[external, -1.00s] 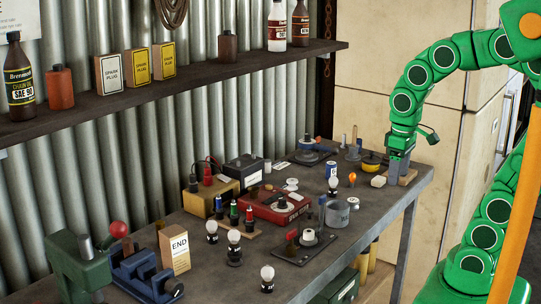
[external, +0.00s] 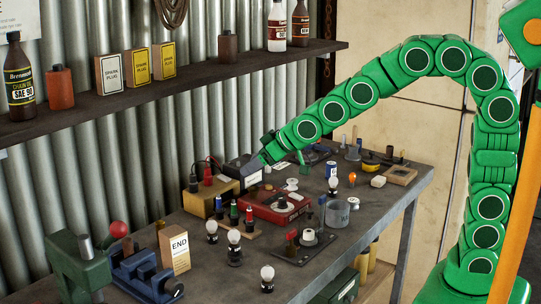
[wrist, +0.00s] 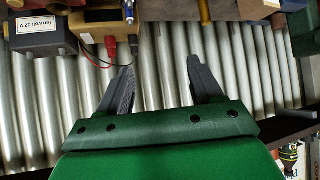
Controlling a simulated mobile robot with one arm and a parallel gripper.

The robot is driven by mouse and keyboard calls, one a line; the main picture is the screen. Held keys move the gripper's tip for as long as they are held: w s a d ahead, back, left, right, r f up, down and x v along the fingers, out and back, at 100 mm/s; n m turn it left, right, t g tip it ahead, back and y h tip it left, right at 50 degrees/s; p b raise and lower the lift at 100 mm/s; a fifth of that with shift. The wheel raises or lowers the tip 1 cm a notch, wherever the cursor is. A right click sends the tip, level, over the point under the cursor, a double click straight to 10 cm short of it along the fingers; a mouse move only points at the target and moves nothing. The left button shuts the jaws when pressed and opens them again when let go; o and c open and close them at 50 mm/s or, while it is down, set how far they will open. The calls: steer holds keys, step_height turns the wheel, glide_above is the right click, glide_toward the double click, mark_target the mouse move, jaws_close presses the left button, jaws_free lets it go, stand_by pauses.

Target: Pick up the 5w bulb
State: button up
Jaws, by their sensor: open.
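Several white bulbs with dark bases stand upright on the bench: one at the front (external: 267,274), two behind it to the left, (external: 234,240) and (external: 212,228), and one farther back (external: 332,183). A small orange bulb (external: 352,178) stands near the back one. I cannot read which is the 5w bulb. My gripper (external: 252,172) is over the back of the bench, near the dark battery and apart from the bulbs. In the wrist view, my gripper (wrist: 160,72) is open and empty, with the corrugated wall between its fingers; no bulb is clearly recognisable there.
The battery (wrist: 40,35) and a tan box with a red clip (wrist: 108,40) show in the wrist view. A red case (external: 268,208) lies mid-bench. A vise (external: 145,272) and END box (external: 175,250) stand at the left. The shelf (external: 180,85) hangs above.

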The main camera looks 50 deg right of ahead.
steer(key=w+a+t+y, duration=0.2)
steer(key=w+a, duration=0.2)
steer(key=a, duration=0.3)
glide_toward(207, 227)
steer(key=w, duration=0.1)
steer(key=w+f, duration=0.1)
steer(key=w, duration=0.1)
steer(key=shift+w+d+f+n, duration=0.2)
steer(key=shift+f+n, duration=0.1)
steer(key=shift+f, duration=0.1)
steer(key=shift+f+x, duration=0.2)
steer(key=shift+x, duration=3.7)
steer(key=shift+s, duration=0.15)
steer(key=c, duration=1.1)
steer(key=shift+r, duration=0.1)
